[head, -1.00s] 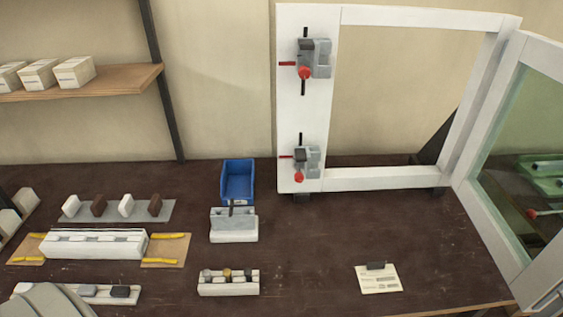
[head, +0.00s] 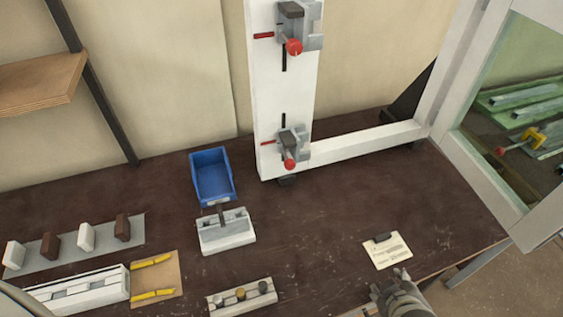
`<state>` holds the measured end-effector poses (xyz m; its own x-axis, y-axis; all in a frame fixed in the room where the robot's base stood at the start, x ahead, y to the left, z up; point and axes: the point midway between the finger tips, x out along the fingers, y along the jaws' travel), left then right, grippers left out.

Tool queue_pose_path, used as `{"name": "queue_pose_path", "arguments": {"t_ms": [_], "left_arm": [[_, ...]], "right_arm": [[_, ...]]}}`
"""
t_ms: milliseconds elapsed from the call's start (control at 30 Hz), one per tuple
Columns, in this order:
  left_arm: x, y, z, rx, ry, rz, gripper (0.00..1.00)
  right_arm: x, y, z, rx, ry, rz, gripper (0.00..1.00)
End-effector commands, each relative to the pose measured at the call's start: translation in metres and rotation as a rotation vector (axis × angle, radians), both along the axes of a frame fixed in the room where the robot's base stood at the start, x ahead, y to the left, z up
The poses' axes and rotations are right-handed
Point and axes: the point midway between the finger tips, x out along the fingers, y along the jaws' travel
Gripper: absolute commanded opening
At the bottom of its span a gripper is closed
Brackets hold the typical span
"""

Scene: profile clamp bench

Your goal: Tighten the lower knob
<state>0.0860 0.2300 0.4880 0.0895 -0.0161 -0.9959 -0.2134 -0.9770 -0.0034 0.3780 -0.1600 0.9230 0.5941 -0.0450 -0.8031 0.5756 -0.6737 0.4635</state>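The lower clamp (head: 296,141) is a grey block on the white upright profile (head: 285,95) of the frame. Its round red knob (head: 289,164) faces me at the clamp's lower front. My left gripper is not in view.
A blue bin (head: 212,177) and a white block with a slot (head: 226,231) stand left of the frame. A card with a dark clip (head: 387,250) lies to the right. An opened glazed sash (head: 500,140) bounds the right side. The bench between is clear.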

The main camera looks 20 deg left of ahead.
Motion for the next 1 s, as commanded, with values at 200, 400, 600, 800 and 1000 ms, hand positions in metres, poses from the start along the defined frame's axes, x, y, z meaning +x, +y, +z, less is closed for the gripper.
{"name": "queue_pose_path", "arguments": {"t_ms": [200,400,600,800,1000], "left_arm": [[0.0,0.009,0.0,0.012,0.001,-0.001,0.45],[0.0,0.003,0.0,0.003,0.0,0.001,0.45],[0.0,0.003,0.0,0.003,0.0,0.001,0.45],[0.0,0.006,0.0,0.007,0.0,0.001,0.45],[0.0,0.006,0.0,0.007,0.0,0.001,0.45]], "right_arm": [[0.033,0.02,0.016,-0.169,-0.121,0.202,0.45],[0.066,0.048,0.037,-0.394,-0.27,0.434,0.45],[0.102,0.098,0.072,-0.797,-0.504,0.771,0.45],[0.117,0.171,0.105,-1.448,-0.808,1.161,0.45],[0.107,0.214,0.107,-1.924,-0.99,1.356,0.45]]}}
